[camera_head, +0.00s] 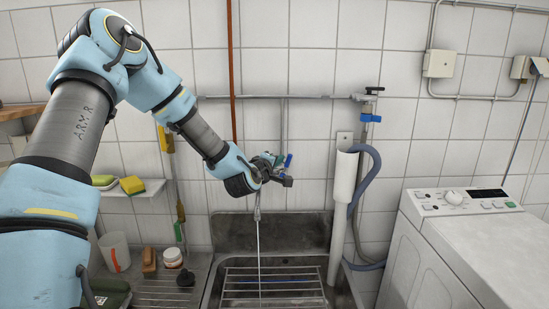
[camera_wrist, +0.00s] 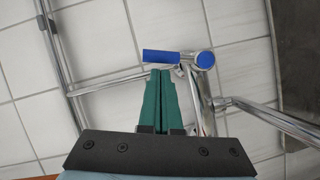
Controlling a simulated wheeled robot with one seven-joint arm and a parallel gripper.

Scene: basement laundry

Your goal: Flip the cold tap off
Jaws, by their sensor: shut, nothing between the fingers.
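The cold tap's blue lever (camera_wrist: 160,56) points left from its blue-capped chrome body (camera_wrist: 205,61) in the wrist view. In the head view the lever (camera_head: 288,160) shows small, tilted upward beside my gripper (camera_head: 277,165), which hides much of the tap. My gripper's green fingers (camera_wrist: 160,74) are shut and empty. Their tips are just below the lever in the wrist view; whether they touch it I cannot tell. A thin, pale vertical stream (camera_head: 259,240) runs below the gripper down to the sink (camera_head: 208,290).
A wire rack (camera_head: 275,282) lies over the sink. A washing machine (camera_head: 450,235) is at right. A shelf with sponges (camera_head: 132,185) is at left.

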